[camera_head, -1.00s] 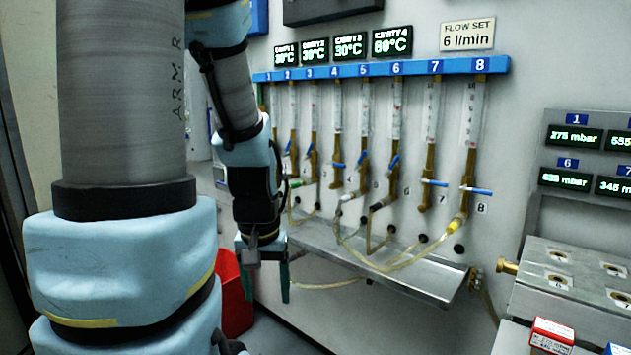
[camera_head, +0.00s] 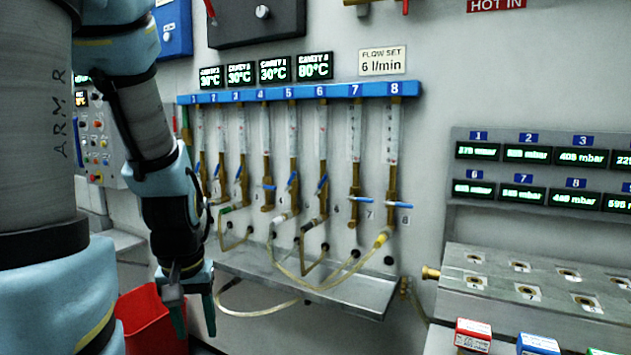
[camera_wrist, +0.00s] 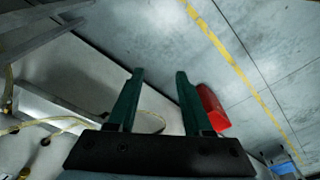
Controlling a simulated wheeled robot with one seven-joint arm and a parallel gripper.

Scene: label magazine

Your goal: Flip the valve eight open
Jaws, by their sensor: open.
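Valve eight (camera_head: 398,205) is at the right end of the flow-meter row, below the tube marked 8 (camera_head: 394,140). Its blue lever sticks out sideways, crosswise to the brass pipe. My gripper (camera_head: 194,326) hangs low at the left, pointing down, well apart from valve eight. In the wrist view its two green fingers (camera_wrist: 160,76) are spread with nothing between them. Valve eight cannot be made out in the wrist view.
Valve seven (camera_head: 358,197) stands close left of valve eight, its lever also crosswise. A metal tray (camera_head: 350,295) juts out below the valves. A red bin (camera_head: 150,325) is beside my gripper. A metal block with ports (camera_head: 530,280) stands at the right.

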